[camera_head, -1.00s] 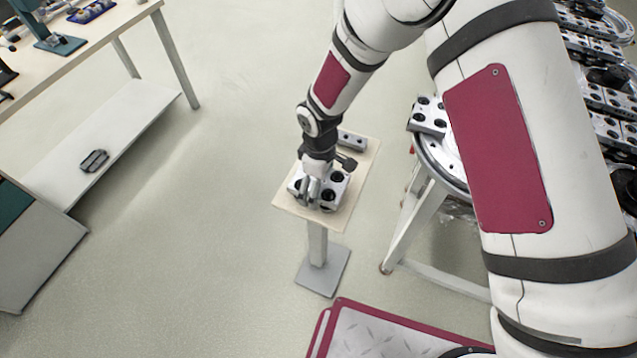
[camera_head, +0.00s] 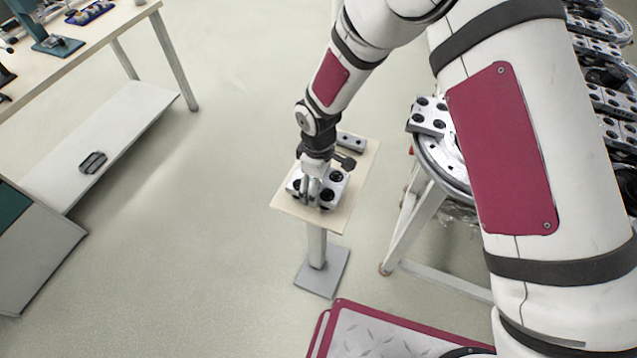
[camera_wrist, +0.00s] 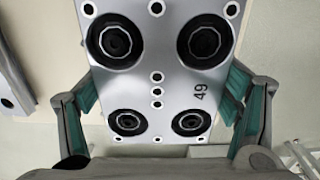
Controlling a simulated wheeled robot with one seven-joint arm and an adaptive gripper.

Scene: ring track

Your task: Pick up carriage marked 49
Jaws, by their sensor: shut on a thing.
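The carriage marked 49 (camera_wrist: 157,75) is a silver metal block with black round wheels or bores and small holes. It fills the middle of the wrist view, and the number 49 reads sideways at its right. In the head view the carriage (camera_head: 327,190) is at the small stand's top (camera_head: 352,205). My gripper (camera_head: 313,190) is over it, pointing down. In the wrist view my gripper (camera_wrist: 160,110) has its green-padded fingers on either side of the carriage, shut on it. I cannot tell whether the carriage touches the stand's top.
Another metal piece (camera_head: 351,141) lies at the back of the stand's top. The ring track (camera_head: 445,160) with more carriages is to the right. A workbench (camera_head: 75,55) with a lower shelf is at the left. Open floor lies between the bench and the stand.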

